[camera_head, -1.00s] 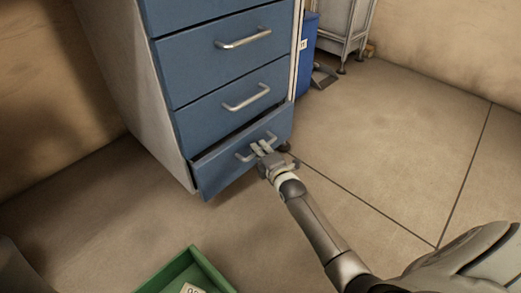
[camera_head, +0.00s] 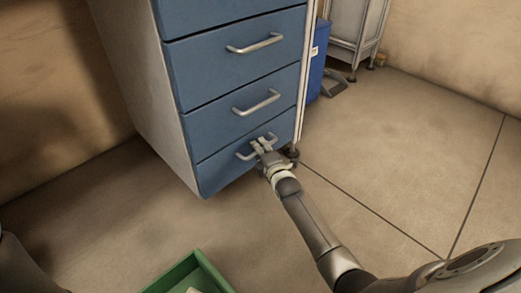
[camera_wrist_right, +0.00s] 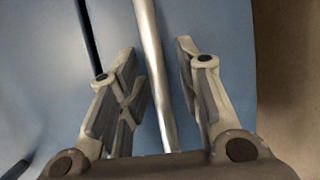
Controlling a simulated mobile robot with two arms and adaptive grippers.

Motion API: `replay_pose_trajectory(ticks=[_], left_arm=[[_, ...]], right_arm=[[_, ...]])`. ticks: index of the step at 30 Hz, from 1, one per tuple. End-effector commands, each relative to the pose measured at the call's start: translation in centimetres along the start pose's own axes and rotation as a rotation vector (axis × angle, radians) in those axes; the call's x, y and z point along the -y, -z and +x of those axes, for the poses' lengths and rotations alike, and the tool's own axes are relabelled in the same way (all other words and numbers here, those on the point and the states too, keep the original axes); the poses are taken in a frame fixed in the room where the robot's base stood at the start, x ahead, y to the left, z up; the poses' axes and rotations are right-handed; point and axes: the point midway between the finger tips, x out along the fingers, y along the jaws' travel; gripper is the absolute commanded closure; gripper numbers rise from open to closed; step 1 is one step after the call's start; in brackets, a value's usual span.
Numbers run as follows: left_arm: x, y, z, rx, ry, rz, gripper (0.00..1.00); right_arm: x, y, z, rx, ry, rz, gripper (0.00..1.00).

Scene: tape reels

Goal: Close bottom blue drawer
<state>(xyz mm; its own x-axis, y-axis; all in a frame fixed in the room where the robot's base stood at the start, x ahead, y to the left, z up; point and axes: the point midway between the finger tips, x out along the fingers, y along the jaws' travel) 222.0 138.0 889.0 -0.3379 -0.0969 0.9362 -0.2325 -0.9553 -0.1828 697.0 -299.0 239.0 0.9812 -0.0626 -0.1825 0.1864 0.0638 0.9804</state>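The bottom blue drawer (camera_head: 222,172) is at the foot of a blue-fronted cabinet in the head view. Its front looks flush with the drawer above, with only a thin dark seam between them. Its metal handle (camera_head: 244,156) is partly hidden by my right gripper (camera_head: 261,144). In the right wrist view, the handle bar (camera_wrist_right: 155,75) runs between the two fingers of my right gripper (camera_wrist_right: 156,65). The fingers are spread, with a gap on each side of the bar. The drawer front lies close behind the fingertips. My left gripper is not in view.
Other blue drawers (camera_head: 238,102) above look shut. A green tray (camera_head: 180,272) lies on the floor at the bottom of the head view. A blue bin (camera_head: 317,70) and a grey metal cabinet (camera_head: 352,35) stand behind right. Open floor (camera_head: 400,150) lies to the right.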

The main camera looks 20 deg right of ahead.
Motion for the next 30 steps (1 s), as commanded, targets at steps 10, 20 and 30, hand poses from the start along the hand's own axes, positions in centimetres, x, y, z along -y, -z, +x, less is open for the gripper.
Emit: replay_pose_trajectory(ticks=[10, 20, 30], left_arm=[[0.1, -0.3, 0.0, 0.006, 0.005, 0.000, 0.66], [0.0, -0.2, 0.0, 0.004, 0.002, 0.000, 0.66], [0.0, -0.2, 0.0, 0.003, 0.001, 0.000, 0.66]], right_arm=[[-0.1, 0.1, -0.4, -0.001, -0.003, 0.000, 0.66], [0.0, 0.1, -4.1, -0.002, -0.003, -0.001, 0.66], [-0.1, 0.1, -7.2, -0.001, -0.003, 0.000, 0.66]])
